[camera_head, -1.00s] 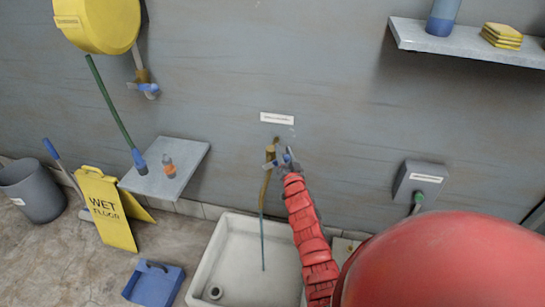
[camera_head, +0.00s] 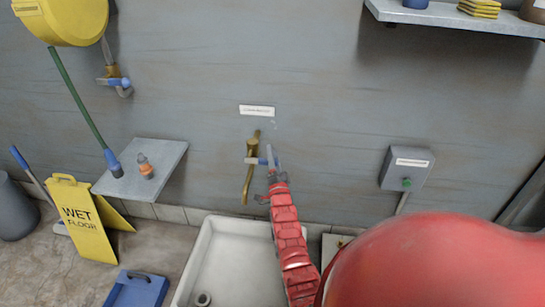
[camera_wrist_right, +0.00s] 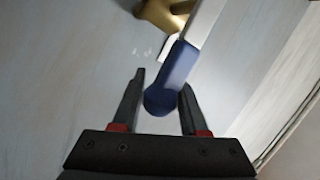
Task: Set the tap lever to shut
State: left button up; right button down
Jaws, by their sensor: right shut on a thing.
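The brass tap (camera_head: 250,172) is on the grey wall below a white label. Its lever, with a pale bar and a blue end (camera_head: 263,160), points to the right, roughly level. My right gripper (camera_head: 271,163) is at the blue end, just right of the tap. In the right wrist view the lever's blue end (camera_wrist_right: 166,88) sits between the two fingers of my right gripper (camera_wrist_right: 160,95), and the brass body (camera_wrist_right: 163,14) shows beyond. The right gripper is shut on the lever. No water stream shows below the spout. My left gripper is out of view.
A white basin (camera_head: 213,262) stands below the tap. A small shelf (camera_head: 150,183) with an orange bottle is at left, above a yellow wet-floor sign (camera_head: 78,220). A grey switch box (camera_head: 406,167) is on the wall at right, under a higher shelf (camera_head: 430,15).

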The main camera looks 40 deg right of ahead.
jog(key=shift+f, duration=0.35)
jog(key=c, duration=0.5)
grip_release()
jog(key=shift+w+a, duration=0.1)
jog(key=shift+r, duration=0.1)
jog(key=v, duration=1.7)
jog(key=shift+a, duration=0.15)
